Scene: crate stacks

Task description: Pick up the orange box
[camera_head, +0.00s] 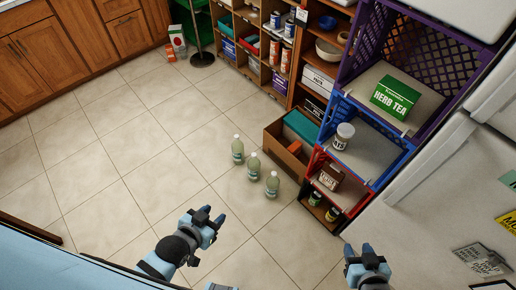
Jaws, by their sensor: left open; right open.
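A small orange block-like item (295,147) shows at the front of an open cardboard box (274,150) on the floor; I cannot tell if it is a whole box. My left gripper (208,217) is open and empty over the floor at lower middle, apart from both. My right gripper (359,250) is open and empty at lower right, in front of the crate stack.
Stacked purple, blue (379,128) and red crates hold a green herb tea box (395,97), a white-lidded jar (343,136) and smaller goods. Several bottles (254,166) stand on the floor before the cardboard box. A fridge is at right. The left floor is clear.

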